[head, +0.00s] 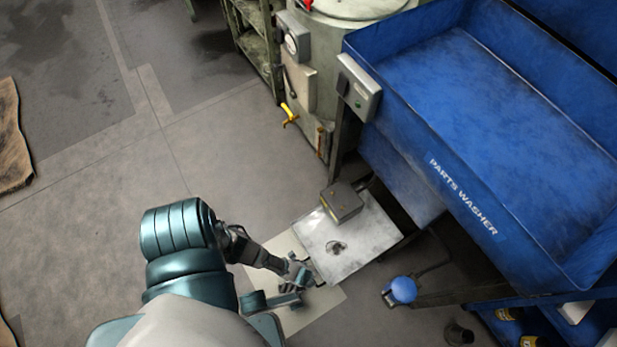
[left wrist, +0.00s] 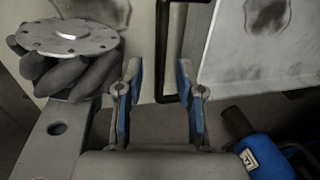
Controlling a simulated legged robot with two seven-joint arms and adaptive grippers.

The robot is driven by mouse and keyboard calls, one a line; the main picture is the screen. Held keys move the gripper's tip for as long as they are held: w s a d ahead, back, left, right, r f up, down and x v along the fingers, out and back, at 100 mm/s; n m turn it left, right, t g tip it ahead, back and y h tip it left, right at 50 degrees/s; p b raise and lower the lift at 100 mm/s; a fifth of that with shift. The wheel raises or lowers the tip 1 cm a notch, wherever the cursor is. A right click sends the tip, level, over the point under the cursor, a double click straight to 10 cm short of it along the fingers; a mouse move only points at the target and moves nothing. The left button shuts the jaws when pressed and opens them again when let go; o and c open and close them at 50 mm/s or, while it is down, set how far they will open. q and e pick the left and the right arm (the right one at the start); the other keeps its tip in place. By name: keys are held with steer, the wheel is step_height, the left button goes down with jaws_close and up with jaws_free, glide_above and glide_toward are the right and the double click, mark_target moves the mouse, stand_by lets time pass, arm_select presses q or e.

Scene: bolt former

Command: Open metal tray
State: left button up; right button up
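The metal tray (head: 365,245) is a pale, square, worn panel low beside the blue washer, with a dark round stain near its middle. Its grey surface also shows at the right of the left wrist view (left wrist: 225,45). A black bar handle (left wrist: 162,55) stands out from its edge. My left gripper (head: 303,280) is at the tray's near left edge in the head view. In the left wrist view its two blue-padded fingers (left wrist: 163,85) are apart, with the handle ahead between them. Contact cannot be told. My right gripper is not seen.
The blue parts washer (head: 480,130) fills the right side. A grey box (head: 342,201) sits at the tray's far edge. A blue round-topped object (head: 403,290) stands right of the tray. The floor (head: 90,200) at left is mostly clear.

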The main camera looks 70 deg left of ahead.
arm_select(q)
step_height(320, 180, up, 12)
steer(key=s, duration=0.2)
steer(key=shift+d+f, duration=0.25)
steer(key=shift+s, duration=0.1)
stand_by(0.3)
